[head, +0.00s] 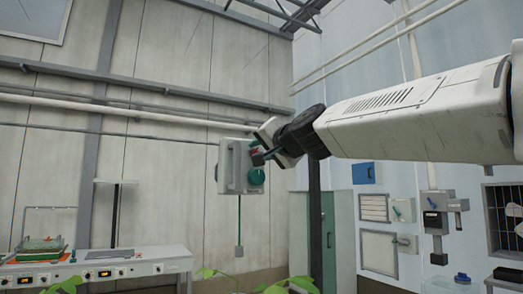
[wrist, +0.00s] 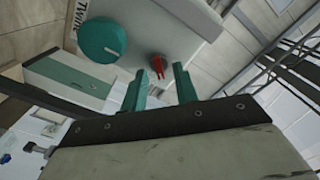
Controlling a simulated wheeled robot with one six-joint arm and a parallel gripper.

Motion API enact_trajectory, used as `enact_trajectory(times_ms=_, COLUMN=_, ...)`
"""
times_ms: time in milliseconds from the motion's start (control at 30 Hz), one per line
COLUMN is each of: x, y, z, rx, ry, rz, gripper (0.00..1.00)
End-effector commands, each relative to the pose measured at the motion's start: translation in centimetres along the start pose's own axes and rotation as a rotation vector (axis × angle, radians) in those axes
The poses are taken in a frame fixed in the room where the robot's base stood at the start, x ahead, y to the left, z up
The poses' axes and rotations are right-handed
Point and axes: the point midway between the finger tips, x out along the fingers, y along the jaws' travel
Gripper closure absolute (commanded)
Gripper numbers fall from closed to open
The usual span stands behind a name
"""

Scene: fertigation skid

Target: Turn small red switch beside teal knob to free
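The small red switch (wrist: 158,66) sits on the face of a light grey box (wrist: 160,22), beside the round teal knob (wrist: 101,40) in the wrist view. In the head view the box (head: 226,166) is mid-picture, with the teal knob (head: 257,177) low on its face. My gripper (wrist: 159,72) has two teal fingers spread apart, with nothing between them that I can tell is held. The switch appears just beyond the gap between the fingertips; whether they touch it is unclear. In the head view my gripper (head: 262,156) is at the box face and partly hides the switch area.
A white bench (head: 150,262) with instruments stands at lower left. Green plant leaves (head: 215,273) show below the box. A teal cabinet (head: 343,235) and wall-mounted boxes (head: 403,210) are to the right. The space around the box looks clear.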

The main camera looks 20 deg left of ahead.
Motion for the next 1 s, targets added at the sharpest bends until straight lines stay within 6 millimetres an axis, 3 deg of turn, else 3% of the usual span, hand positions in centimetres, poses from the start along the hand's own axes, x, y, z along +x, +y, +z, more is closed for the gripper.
enact_trajectory(times_ms=233, x=0.07, y=-0.01, z=0.01, rx=-0.001, ry=0.0, rz=0.0, gripper=0.71)
enact_trajectory(times_ms=333, x=0.06, y=-0.01, z=0.01, rx=-0.001, ry=0.0, rz=0.0, gripper=0.98)
enact_trajectory(times_ms=367, x=0.06, y=-0.01, z=0.01, rx=-0.001, ry=0.0, rz=0.0, gripper=1.0)
enact_trajectory(times_ms=733, x=0.05, y=-0.01, z=0.01, rx=-0.03, ry=-0.001, rz=0.0, gripper=1.0)
enact_trajectory(times_ms=1000, x=0.05, y=-0.1, z=0.02, rx=-0.177, ry=-0.001, rz=0.001, gripper=1.0)
